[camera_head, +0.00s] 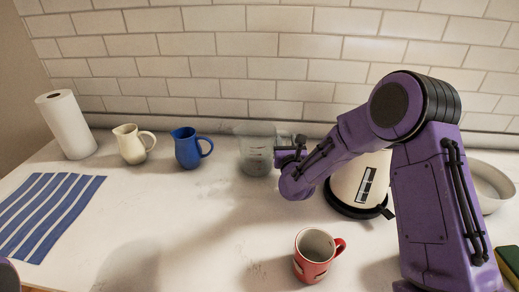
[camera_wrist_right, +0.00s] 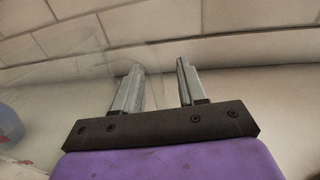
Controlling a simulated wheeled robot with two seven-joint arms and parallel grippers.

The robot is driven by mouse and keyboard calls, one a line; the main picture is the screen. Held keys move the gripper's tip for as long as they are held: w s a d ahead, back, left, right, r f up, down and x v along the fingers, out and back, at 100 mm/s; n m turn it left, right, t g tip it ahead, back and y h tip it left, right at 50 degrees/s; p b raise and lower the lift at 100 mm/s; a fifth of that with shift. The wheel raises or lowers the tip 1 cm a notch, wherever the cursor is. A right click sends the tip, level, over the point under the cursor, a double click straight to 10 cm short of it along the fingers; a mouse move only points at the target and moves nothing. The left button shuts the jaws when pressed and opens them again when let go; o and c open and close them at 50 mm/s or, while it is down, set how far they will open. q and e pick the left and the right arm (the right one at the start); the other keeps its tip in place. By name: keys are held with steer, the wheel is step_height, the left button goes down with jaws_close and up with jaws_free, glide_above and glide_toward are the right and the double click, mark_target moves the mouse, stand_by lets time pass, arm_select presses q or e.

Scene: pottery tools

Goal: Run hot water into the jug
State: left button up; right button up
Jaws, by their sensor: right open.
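A clear jug (camera_head: 256,152) with measuring marks stands on the counter near the back wall. My right gripper (camera_head: 285,150) is at the jug's right side, by its handle; its wrist partly covers that area. Faint clear outlines of the jug (camera_wrist_right: 75,70) show left of and around the left finger; contact cannot be told. A cream kettle-like appliance (camera_head: 350,185) with a black base and dark gauge stands behind my right arm, partly hidden. My left gripper is not in view.
A blue mug (camera_head: 188,150), a cream mug (camera_head: 130,146) and a paper roll (camera_head: 66,126) stand to the left. A striped cloth (camera_head: 45,212) lies at the left. A red mug (camera_head: 313,258) stands at the front, a pale bowl (camera_head: 490,188) at the right. The counter's middle left is clear.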

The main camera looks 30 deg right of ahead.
jaws_close()
steer(key=shift+s+r, duration=0.1)
